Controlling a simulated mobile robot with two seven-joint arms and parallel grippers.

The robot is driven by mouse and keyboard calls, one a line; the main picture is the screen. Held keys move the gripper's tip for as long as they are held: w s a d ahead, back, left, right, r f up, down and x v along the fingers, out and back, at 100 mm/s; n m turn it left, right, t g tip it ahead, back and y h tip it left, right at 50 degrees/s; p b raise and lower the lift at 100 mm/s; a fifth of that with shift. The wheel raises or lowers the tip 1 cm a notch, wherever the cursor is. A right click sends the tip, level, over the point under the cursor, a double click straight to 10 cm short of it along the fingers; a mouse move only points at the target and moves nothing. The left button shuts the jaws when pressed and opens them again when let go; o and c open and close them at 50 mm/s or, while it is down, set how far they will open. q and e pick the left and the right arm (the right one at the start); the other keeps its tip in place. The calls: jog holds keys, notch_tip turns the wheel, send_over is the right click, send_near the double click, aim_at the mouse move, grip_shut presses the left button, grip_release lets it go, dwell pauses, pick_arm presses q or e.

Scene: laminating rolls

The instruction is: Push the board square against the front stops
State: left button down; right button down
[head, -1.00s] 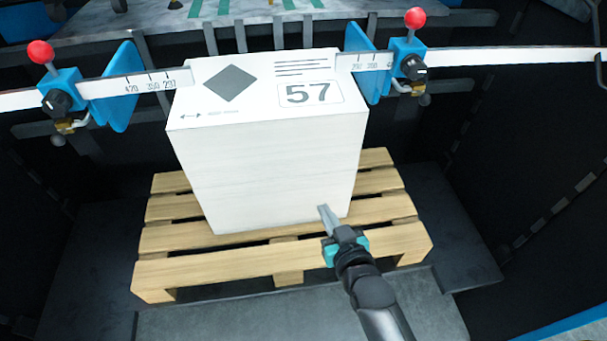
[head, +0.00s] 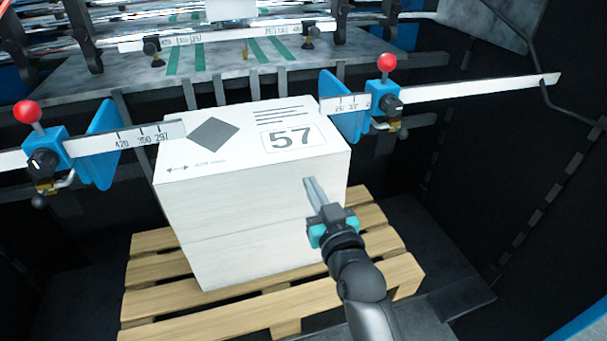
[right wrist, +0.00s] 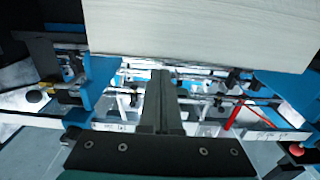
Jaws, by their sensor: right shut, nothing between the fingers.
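The board is a tall white stack (head: 245,220) marked 57 and a dark diamond on top, on a wooden pallet (head: 190,325). The front stops look to be the upright grey bars (head: 253,82) behind its far edge; I cannot tell whether the stack touches them. My right gripper (head: 312,186) is shut and empty, its tips overlapping the right part of the stack's near face in the head view. In the right wrist view the shut fingers (right wrist: 161,80) point towards the stack's pale face (right wrist: 200,30), with a visible gap below its edge. My left gripper is out of view.
Blue side guides (head: 98,145) and (head: 345,105), with red knobs and ruler bars, flank the stack's top. A grey feed table (head: 215,75) with green strips lies beyond. Dark walls enclose the sides; dark floor lies right of the pallet.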

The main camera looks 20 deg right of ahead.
aim_at(298, 159)
jog(key=w+b, duration=0.1)
jog(key=w, duration=0.3)
jog(key=shift+a, duration=0.1)
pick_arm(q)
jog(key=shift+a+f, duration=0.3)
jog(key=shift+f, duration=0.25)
pick_arm(e)
jog(key=shift+w, duration=1.05)
jog(key=shift+w, duration=0.25)
jog(key=shift+s, duration=0.1)
